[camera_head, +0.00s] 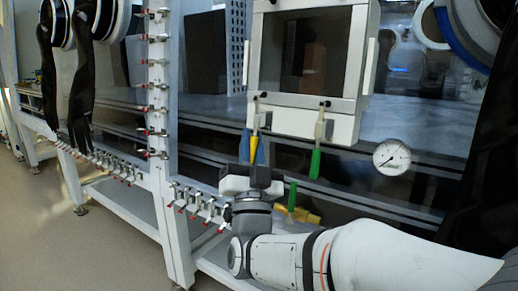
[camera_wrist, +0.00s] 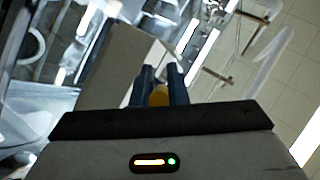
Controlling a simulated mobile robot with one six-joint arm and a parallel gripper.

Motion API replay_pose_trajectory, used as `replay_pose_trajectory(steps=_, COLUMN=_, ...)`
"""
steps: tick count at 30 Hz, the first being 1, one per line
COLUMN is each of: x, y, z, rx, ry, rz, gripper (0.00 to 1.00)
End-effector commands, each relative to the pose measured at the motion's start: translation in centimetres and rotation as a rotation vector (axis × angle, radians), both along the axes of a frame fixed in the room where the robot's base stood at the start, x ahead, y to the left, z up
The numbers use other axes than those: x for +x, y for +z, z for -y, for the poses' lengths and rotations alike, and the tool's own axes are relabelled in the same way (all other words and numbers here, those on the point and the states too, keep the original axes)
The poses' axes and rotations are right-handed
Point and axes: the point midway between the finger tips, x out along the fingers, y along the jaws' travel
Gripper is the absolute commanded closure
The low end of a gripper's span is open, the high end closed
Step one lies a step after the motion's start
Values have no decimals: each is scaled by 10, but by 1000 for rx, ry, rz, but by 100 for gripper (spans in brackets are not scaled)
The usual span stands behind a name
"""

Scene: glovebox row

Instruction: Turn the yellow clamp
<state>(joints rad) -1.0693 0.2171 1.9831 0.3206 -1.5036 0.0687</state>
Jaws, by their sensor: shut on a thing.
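The yellow clamp (camera_head: 254,146) hangs from the lower left edge of the framed hatch (camera_head: 305,118). Its handle points down. My gripper (camera_head: 253,148) has come up from below, and its blue fingers are shut on the yellow handle. In the wrist view the yellow clamp (camera_wrist: 159,95) shows as a small yellow piece between the two blue fingers of my gripper (camera_wrist: 160,84). The fingers hide part of the handle.
A green-handled clamp (camera_head: 316,160) hangs at the hatch's lower right. A round gauge (camera_head: 392,157) sits further right. Below are another green handle (camera_head: 292,196) and a yellow object (camera_head: 300,215), partly behind my arm. Several red-tipped valves line the frame at left.

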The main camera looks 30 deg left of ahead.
Motion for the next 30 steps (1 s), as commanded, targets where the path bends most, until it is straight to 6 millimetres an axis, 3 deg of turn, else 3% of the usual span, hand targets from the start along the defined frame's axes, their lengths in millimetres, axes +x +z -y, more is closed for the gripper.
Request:
replay_pose_trajectory(steps=13, x=-5, y=-1, z=-4, rx=5, ry=9, rz=5, gripper=100)
replay_pose_trajectory(steps=14, x=-6, y=-1, z=-4, rx=5, ry=9, rz=5, gripper=85)
replay_pose_trajectory(steps=21, x=-9, y=0, z=-7, rx=4, ry=16, rz=7, gripper=65)
replay_pose_trajectory(steps=30, x=-10, y=-2, z=-7, rx=2, ry=19, rz=7, gripper=65)
